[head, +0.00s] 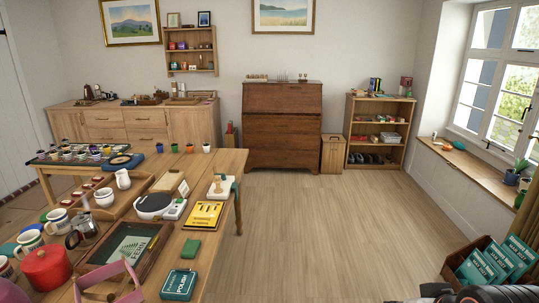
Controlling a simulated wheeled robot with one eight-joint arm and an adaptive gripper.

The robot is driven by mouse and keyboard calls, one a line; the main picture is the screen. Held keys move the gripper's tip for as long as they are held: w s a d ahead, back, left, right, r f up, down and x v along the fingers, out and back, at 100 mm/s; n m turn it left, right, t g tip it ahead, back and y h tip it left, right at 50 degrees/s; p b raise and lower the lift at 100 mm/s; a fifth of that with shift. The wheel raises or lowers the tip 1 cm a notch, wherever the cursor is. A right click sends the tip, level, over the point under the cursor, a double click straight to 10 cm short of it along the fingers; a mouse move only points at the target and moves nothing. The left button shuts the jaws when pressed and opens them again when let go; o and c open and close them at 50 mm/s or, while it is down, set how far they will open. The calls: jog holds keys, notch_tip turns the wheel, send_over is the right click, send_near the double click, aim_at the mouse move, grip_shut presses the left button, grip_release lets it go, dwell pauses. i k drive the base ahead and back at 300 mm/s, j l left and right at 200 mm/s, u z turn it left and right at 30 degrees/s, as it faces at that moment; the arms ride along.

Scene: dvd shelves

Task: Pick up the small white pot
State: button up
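Two small white vessels stand on the wooden table at the left: a rounded white pot (104,197) and, just behind and right of it, a white jug (123,179). Both are upright and apart from my gripper. I cannot tell for sure which one is the small white pot of the task; the rounded one looks more like a pot. A dark part of my arm, perhaps with my gripper (432,293), shows at the bottom right edge, far from the table. Its fingers are cut off or unclear, and nothing held is visible.
The table (212,243) is crowded: a red pot (47,267), a glass and metal press (82,232), mugs, a framed tray (128,243), a white scale (153,205). A crate of teal booklets (492,262) stands at bottom right. The middle floor (330,225) is clear.

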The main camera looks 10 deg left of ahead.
aim_at(207, 147)
jog(key=i+u, duration=0.1)
jog(key=i, duration=4)
jog(key=i+u, duration=0.1)
jog(key=i, duration=0.9)
jog(key=i+l+u, duration=0.15)
jog(key=i, duration=0.85)
jog(key=i+u, duration=0.6)
jog(key=u, duration=0.25)
jog(key=i+u, duration=0.4)
jog(key=i+l+u, duration=0.15)
jog(key=u, duration=0.3)
jog(key=i+u, duration=0.2)
jog(key=u, duration=0.25)
jog(key=i+l+u, duration=0.1)
jog(key=u, duration=0.35)
jog(key=i+l+u, duration=0.15)
jog(key=u, duration=0.3)
jog(key=i+l+u, duration=0.2)
jog(key=u, duration=0.25)
jog(key=i+l+u, duration=0.1)
jog(key=u, duration=0.35)
jog(key=i+l+u, duration=0.25)
jog(key=l+u, duration=0.3)
jog(key=i+l+u, duration=0.25)
jog(key=l, duration=0.25)
jog(key=k, duration=0.1)
